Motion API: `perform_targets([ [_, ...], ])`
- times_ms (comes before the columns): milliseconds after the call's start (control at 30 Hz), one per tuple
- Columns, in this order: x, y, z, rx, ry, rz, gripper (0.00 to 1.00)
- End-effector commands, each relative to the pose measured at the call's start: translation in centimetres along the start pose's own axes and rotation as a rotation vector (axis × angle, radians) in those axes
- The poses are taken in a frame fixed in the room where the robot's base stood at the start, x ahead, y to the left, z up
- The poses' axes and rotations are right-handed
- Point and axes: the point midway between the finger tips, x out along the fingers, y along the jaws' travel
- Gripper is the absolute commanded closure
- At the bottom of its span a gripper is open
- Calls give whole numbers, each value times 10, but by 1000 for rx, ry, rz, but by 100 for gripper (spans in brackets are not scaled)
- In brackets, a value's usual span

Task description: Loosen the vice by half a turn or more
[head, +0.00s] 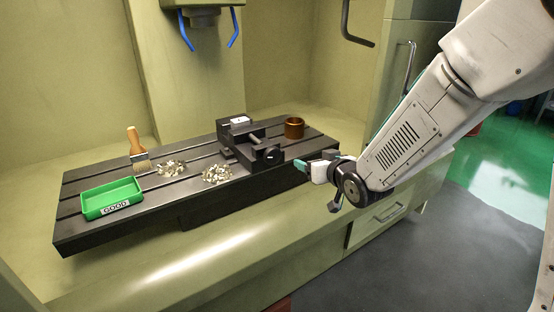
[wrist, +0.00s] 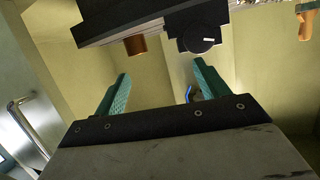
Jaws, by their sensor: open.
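The dark vice (head: 240,150) sits on the black slotted table, right of its middle, with a small white-topped block (head: 239,120) at its far end. A round dark screw end (head: 272,155) faces the front right. In the wrist view, which looks upside down, the round end (wrist: 200,42) shows a small pale mark. My gripper (head: 308,166) is open and empty, to the right of the vice and apart from it, by the table's right edge. Its two teal fingers (wrist: 162,84) show spread apart in the wrist view, with the vice beyond them.
A copper-coloured cup (head: 294,129) stands on the slotted table (head: 100,232), behind and right of the vice. Metal chip piles (head: 217,174), a brush (head: 138,150) and a green tray (head: 110,197) marked GOOD lie left. A machine head with blue nozzles (head: 205,15) hangs above.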

Motion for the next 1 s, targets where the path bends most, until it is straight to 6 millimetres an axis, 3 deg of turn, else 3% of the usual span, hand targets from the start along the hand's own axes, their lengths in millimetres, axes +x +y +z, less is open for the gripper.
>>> perform_targets([
  [100, 26, -27, 16, 16, 125, -96, 27],
  [300, 38, -52, 25, 44, 259, -188, 27],
  [467, 48, -58, 23, 51, 288, -205, 27],
  [800, 97, -67, 8, 51, 285, -202, 27],
  [1000, 110, -69, 4, 51, 284, -201, 27],
])
